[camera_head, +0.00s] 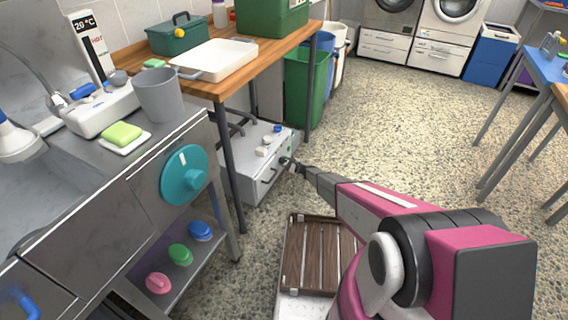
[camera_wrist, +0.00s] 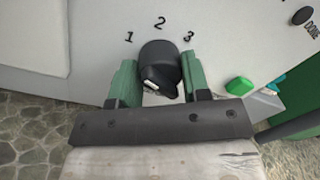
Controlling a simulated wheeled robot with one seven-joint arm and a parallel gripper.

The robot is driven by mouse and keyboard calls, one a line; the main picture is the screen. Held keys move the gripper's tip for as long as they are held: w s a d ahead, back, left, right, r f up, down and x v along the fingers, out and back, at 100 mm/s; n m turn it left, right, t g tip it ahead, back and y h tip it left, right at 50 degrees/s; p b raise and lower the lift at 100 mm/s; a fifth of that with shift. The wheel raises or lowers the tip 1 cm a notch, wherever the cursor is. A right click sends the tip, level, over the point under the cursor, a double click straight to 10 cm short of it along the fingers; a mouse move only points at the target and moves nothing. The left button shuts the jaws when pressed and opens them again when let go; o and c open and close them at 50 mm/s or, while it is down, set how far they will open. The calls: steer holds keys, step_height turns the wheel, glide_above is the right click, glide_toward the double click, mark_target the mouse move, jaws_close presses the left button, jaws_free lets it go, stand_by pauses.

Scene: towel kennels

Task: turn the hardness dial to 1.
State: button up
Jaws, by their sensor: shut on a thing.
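The hardness dial (camera_wrist: 158,62) is a black knob on a pale panel in the wrist view, with the printed numbers 1, 2 and 3 in an arc above it. A white mark shows on its lower left part; I cannot tell for sure which number it points to. My gripper (camera_wrist: 159,76) is shut on the dial, with one green finger on each side. In the head view my gripper (camera_head: 288,163) reaches the front of a low grey-white box (camera_head: 248,182) under the wooden table, and the dial is too small to make out there.
On the panel, a green button (camera_wrist: 239,86) and a black knob by "DONE" (camera_wrist: 302,16) lie right of the dial. A green bin (camera_head: 305,88) stands behind the box. A brown slatted crate (camera_head: 310,252) sits on the floor below my arm. Open floor lies to the right.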

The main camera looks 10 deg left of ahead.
steer(key=shift+d+n, duration=0.1)
steer(key=shift+n, duration=0.8)
steer(key=o, duration=0.9)
steer(key=v, duration=1)
steer(key=shift+s+d+f, duration=0.1)
steer(key=shift+s+d, duration=0.1)
steer(key=shift+d, duration=0.15)
